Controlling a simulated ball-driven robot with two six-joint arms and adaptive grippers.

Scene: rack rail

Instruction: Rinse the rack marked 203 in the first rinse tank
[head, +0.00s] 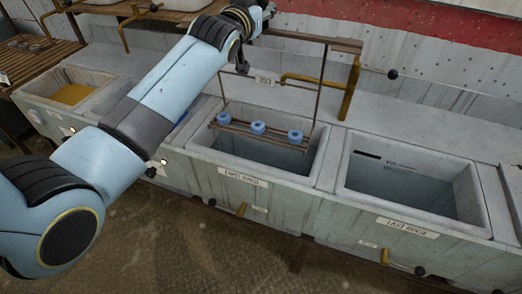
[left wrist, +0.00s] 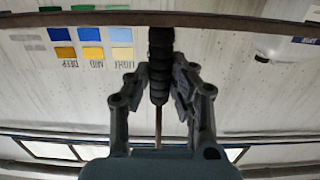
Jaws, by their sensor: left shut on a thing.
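The rack marked 203 (head: 316,88) hangs over the tank labelled FIRST RINSE (head: 207,156). Its lower bars hold three blue pieces (head: 258,127) at about the height of the tank's mouth. The water (head: 275,158) shows below them; I cannot tell whether the rack touches it. The number tag (head: 265,80) faces me. My left arm reaches over from the left to the rack's upper left. In the left wrist view my left gripper (left wrist: 161,80) is shut on a black ribbed grip (left wrist: 160,45) with a thin metal rod. My right gripper is not in view.
The LAST RINSE tank (head: 470,205) stands to the right, with no rack in it. A brass post (head: 349,90) stands behind the tanks. A yellow-filled tank (head: 70,93) is at the left. Colour swatches (left wrist: 92,34) are on the wall.

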